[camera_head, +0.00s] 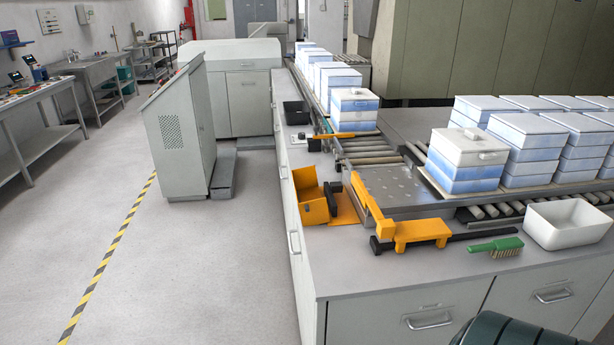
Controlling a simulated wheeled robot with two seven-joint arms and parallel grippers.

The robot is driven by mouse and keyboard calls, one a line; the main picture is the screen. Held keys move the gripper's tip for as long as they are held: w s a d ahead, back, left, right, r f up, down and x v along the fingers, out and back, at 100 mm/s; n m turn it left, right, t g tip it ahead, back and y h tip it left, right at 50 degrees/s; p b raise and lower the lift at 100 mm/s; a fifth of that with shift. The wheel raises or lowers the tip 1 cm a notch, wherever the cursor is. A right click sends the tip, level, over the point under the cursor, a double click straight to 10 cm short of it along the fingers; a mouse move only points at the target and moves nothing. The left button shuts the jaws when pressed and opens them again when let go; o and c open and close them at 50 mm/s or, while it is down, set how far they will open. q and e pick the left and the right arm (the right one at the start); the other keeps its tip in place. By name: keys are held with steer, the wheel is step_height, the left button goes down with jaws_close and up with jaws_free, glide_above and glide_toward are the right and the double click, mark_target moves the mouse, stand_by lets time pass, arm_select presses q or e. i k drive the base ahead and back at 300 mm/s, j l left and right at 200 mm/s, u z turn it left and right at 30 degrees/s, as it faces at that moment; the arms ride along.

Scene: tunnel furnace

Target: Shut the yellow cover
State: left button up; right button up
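The yellow cover (311,196) is an orange-yellow, box-like piece at the left edge of the counter. It stands tilted up, with its hollow side showing, beside a flat yellow base plate (346,212). A black part (333,194) sits between the cover and the plate; whether it joins them is too small to tell. To the right is a yellow bar (369,205) with a yellow block (421,232) at its near end. Neither of my grippers is in view, and nothing is seen touching the cover.
A green brush (495,247) and a white bin (568,223) lie on the counter (360,270) at the right. White-and-blue boxes (466,160) stand on the rollers behind. A grey cabinet (181,130) stands left of the counter, with clear floor (200,270) in front.

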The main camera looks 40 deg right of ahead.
mark_target(313, 209)
steer(key=z, duration=1.6)
